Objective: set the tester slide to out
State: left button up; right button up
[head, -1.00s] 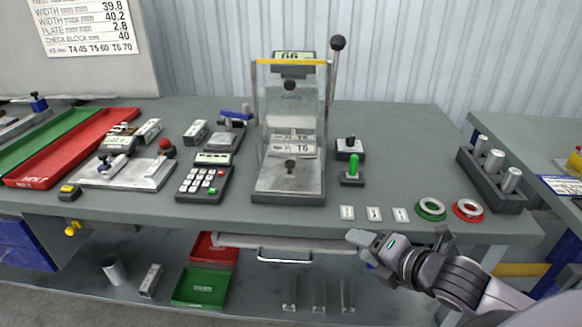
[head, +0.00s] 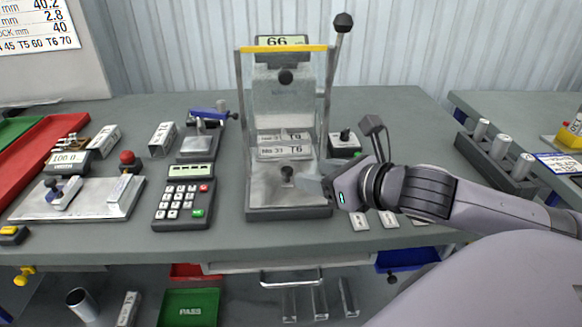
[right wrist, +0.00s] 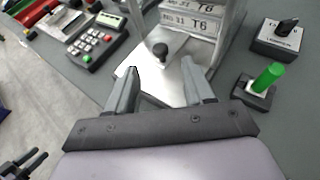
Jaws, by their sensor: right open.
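The tester (head: 285,95) is a metal frame with a yellow top bar and a "66" display. Its slide (head: 262,190) is a bright metal plate at the base with a dark knob (head: 287,172) standing on it; the knob also shows in the right wrist view (right wrist: 160,50). Labelled "T6" blocks (head: 283,152) sit behind the knob. My right gripper (head: 314,185) is open and empty, just right of the knob. In the right wrist view, its fingers (right wrist: 167,78) are apart, with the knob beyond the gap between their tips. A dark two-pronged part at the lower left there may be my left gripper (right wrist: 25,162).
A keypad (head: 184,202) stands left of the tester. A green lever (right wrist: 268,77) and a black switch box (head: 344,145) are on its right. A tall ball-topped lever (head: 343,25) rises at its right side. The table front edge is close.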

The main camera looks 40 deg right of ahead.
aim_at(289, 170)
jog(key=shift+x, duration=3.35)
jog(key=shift+a, duration=0.1)
grip_shut()
